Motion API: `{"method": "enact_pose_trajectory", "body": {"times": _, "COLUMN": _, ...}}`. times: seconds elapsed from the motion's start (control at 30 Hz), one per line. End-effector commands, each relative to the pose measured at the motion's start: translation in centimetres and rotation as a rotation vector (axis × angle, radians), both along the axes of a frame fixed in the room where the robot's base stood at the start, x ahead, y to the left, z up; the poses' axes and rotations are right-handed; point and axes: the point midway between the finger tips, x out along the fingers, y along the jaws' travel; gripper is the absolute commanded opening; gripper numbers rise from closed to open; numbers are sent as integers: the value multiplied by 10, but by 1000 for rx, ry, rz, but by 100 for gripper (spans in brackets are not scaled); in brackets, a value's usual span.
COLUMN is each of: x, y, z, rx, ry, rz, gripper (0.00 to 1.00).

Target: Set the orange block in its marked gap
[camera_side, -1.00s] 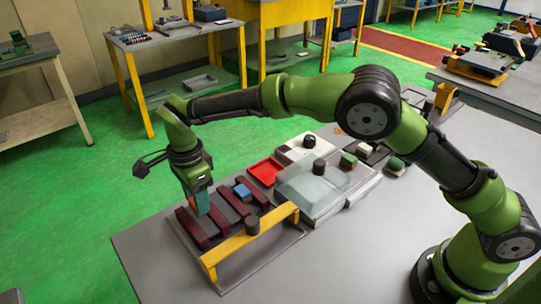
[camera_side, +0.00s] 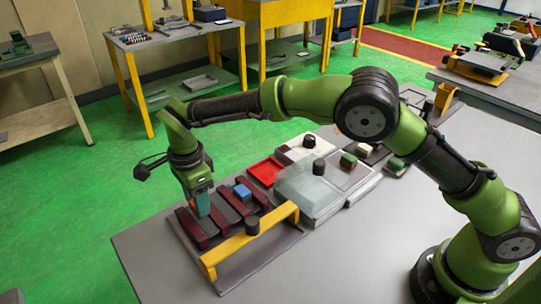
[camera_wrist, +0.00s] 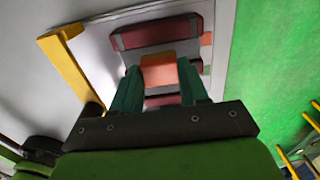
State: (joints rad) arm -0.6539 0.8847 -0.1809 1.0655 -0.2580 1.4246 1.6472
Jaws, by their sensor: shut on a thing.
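My gripper (camera_side: 202,203) is low over the stator fixture with its dark red bars (camera_side: 192,227), fingers pointing down. In the wrist view my gripper's teal fingers (camera_wrist: 158,88) are shut on the orange block (camera_wrist: 158,68), one on each side. The block lies over the grey space between dark red bars (camera_wrist: 155,33); I cannot tell whether it touches the fixture. In the side view the fingers hide the block. A blue block (camera_side: 242,192) sits on the fixture to the right of my gripper.
A yellow bar (camera_side: 245,240) with a black knob (camera_side: 252,225) runs along the fixture's near side. A red tray (camera_side: 265,171) and a clear-lidded box (camera_side: 312,182) stand to the right. The grey table is clear in front.

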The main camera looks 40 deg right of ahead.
Motion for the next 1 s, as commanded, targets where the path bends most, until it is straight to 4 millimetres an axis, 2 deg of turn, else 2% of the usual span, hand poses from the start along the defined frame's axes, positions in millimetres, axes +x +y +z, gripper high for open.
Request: {"method": "enact_pose_trajectory", "body": {"times": 1.0, "x": 0, "y": 0, "z": -15, "rx": 0, "ry": 0, "rz": 0, "gripper": 13}}
